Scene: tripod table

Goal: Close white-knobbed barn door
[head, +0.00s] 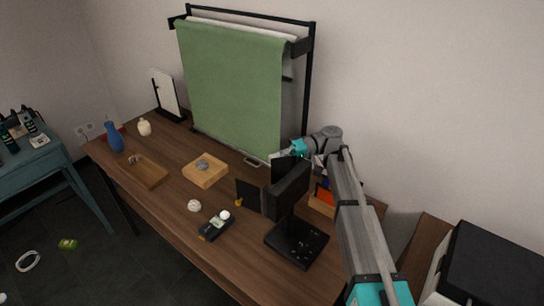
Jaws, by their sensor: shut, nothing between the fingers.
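A small black lamp head (288,190) stands on a black base (296,243) at the front right of the wooden table. One dark flap, a barn door (248,195), sticks out from its left side and has a yellow knob (239,203). Another dark panel (284,166) shows above the head; I cannot tell whether it is a second flap. I cannot make out a white knob on any flap. My gripper (301,155) is just behind and above the lamp head, shut and empty. Its fingertips are largely hidden, so contact is unclear.
A black meter with a white dome (214,229) and a white ball (194,205) lie left of the lamp. A green backdrop (230,85) rises behind. An orange-filled box (322,198) is right.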

